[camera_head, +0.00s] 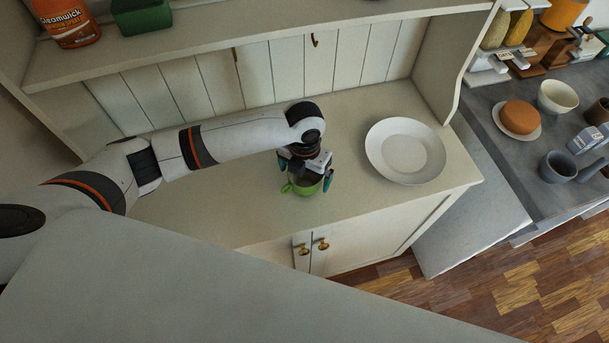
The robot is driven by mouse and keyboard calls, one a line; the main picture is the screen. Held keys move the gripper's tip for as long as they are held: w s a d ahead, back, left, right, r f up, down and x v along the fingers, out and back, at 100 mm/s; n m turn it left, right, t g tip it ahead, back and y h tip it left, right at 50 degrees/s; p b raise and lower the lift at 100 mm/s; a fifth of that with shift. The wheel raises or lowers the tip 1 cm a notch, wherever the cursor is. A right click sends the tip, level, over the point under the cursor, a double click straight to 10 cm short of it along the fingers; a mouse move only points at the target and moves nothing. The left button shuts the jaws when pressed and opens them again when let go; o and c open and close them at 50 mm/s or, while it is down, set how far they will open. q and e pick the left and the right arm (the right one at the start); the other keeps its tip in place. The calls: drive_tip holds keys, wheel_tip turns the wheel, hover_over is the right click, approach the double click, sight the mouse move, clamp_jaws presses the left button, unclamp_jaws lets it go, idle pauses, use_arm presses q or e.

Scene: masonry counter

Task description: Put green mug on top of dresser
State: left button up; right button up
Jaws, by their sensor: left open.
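The green mug (302,189) stands on the lower top of the cream dresser (232,215), with its handle toward the left. My left gripper (307,183) is directly above and around the mug, pointing down, with its fingers apart on either side of it. The gripper hides much of the mug's upper part, and I cannot tell whether the fingers touch it. My right gripper is not in view.
A white plate (405,150) lies on the dresser to the right of the mug. An upper shelf (200,42) holds an orange bottle (68,20) and a green box (141,15). A grey counter (510,115) with dishes stands at right.

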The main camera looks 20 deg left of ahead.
use_arm(q)
wheel_tip(320, 180, up, 10)
drive_tip(key=b, duration=0.1)
drive_tip(key=shift+r+b, duration=0.15)
drive_tip(key=shift+b, duration=0.15)
idle(0.4)
